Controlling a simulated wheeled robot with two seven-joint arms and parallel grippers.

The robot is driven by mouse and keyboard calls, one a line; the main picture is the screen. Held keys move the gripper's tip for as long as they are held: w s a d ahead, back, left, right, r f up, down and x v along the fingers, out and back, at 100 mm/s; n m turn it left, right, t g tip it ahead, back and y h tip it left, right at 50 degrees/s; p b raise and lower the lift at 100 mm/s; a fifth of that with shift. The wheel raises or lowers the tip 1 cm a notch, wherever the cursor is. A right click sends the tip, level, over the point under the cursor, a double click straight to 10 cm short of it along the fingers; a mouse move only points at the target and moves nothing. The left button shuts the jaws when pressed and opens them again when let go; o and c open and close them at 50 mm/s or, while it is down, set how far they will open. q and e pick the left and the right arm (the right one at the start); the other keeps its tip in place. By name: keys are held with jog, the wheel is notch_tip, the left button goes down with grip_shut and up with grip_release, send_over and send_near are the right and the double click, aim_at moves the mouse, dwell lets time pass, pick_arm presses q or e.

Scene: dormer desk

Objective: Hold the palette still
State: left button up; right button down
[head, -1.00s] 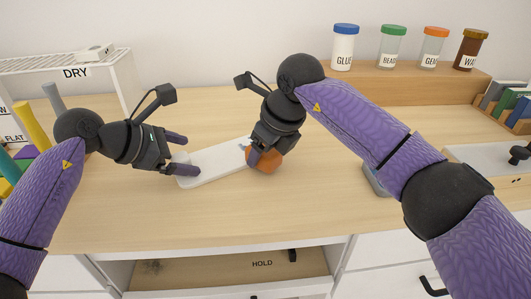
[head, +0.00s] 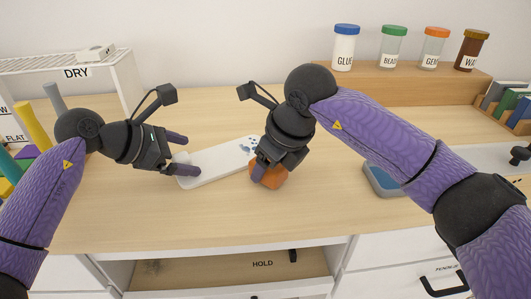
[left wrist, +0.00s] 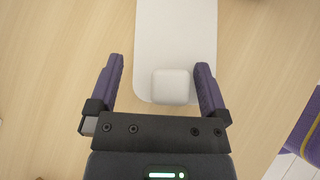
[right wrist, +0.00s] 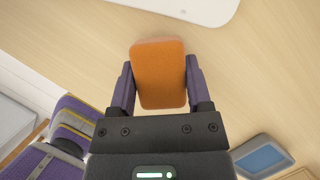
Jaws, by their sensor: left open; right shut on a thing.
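The white palette (head: 212,166) lies flat on the desk between my two grippers, with small dark marks near its far right end. A raised white block (left wrist: 171,86) sits at its near left end in the left wrist view. My left gripper (head: 187,154) is open, its fingers on either side of this end, and the right finger in the left wrist view is close to the block. My right gripper (head: 262,178) is shut on an orange block (right wrist: 159,74), just off the palette's right end. Whether the orange block touches the desk I cannot tell.
A blue-grey tray (head: 382,180) is right of my right gripper. Lidded jars, among them a glue jar (head: 344,48), stand on a wooden ledge at the back. A white DRY rack (head: 105,70) is at back left. The front middle desk is clear.

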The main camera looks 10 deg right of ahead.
jog(key=shift+s, duration=0.7)
pick_arm(q)
jog(key=shift+f, duration=0.1)
pick_arm(e)
jog(key=shift+r, duration=3.1)
jog(key=shift+r, duration=1.5)
